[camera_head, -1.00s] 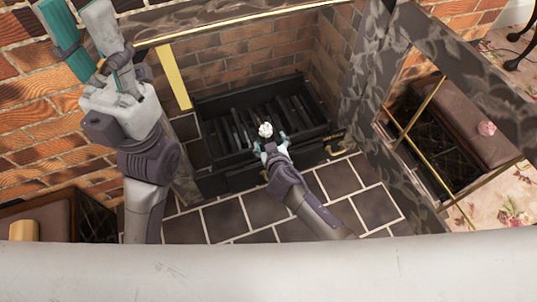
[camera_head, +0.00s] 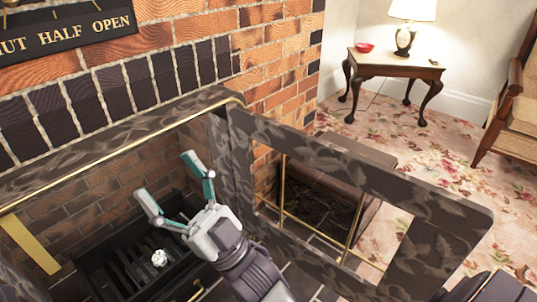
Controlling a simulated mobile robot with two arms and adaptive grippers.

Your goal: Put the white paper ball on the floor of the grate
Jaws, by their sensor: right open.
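The white paper ball (camera_head: 159,258) lies in the black fireplace grate (camera_head: 90,268), on the dark bars of its floor, toward the right side of what shows. My right gripper (camera_head: 168,177) is open and empty, with its two teal-padded fingers spread. It appears above and apart from the ball, at the right of the fireplace opening. The near part of the grate is partly hidden by my right arm and cut by the picture's bottom edge. My left gripper is out of view.
A dark marbled surround (camera_head: 238,160) edges the fireplace on the right, and a marbled frame with brass rails (camera_head: 355,228) extends from it. A brass strip (camera_head: 30,243) stands at the left. A side table (camera_head: 395,62) with a lamp stands far off on flowered carpet.

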